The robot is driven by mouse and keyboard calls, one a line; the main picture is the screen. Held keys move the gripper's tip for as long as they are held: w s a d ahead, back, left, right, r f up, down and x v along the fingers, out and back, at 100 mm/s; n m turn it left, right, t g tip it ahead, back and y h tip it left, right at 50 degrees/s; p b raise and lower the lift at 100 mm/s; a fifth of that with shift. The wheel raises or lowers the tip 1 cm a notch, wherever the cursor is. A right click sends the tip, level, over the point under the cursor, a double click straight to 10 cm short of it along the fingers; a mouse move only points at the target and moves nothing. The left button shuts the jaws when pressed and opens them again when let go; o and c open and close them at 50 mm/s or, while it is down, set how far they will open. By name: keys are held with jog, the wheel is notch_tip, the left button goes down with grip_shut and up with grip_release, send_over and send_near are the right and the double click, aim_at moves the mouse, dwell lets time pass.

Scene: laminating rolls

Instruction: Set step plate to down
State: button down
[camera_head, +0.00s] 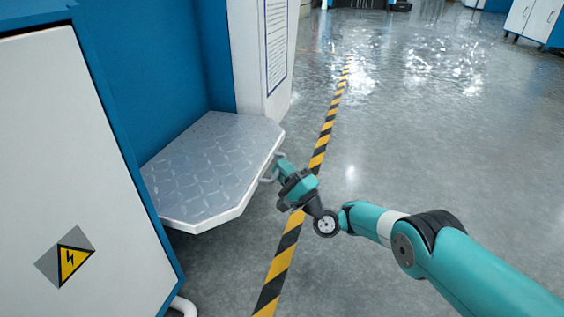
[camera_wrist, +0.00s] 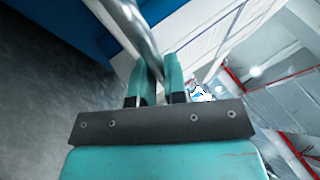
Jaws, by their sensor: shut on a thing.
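The step plate (camera_head: 215,165) is a grey metal diamond-tread plate at the side of the blue and white machine. In the head view it lies about flat, sticking out above the floor. A curved metal handle (camera_head: 268,178) is on its outer edge. My gripper (camera_head: 281,165) is at that edge, with its fingers at the handle. In the wrist view my gripper (camera_wrist: 158,80) has its two teal fingers closed around the shiny metal bar of the handle (camera_wrist: 140,35). The fingers partly hide the handle.
A white cabinet (camera_head: 70,150) with a yellow warning sign (camera_head: 70,262) stands at the near left. A white panel (camera_head: 265,60) with a notice rises behind the plate. A yellow-black floor stripe (camera_head: 322,140) runs past the plate. The floor at right is clear.

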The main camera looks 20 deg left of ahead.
jog(key=shift+s+a+f, duration=0.2)
jog(key=shift+s+f, duration=0.05)
jog(key=shift+f, duration=0.35)
jog(key=shift+s+a+f, duration=0.2)
jog(key=shift+f, duration=0.4)
jog(key=c, duration=1.4)
grip_release()
jog(key=shift+f, duration=0.1)
jog(key=shift+c, duration=0.2)
jog(key=shift+w, duration=0.1)
jog(key=shift+d+t, duration=0.2)
jog(key=shift+t, duration=0.1)
jog(key=p+v, duration=0.4)
jog(key=v, duration=0.7)
jog(key=shift+d, duration=0.2)
jog(key=shift+r+y+p, duration=0.3)
jog(key=shift+r, duration=0.05)
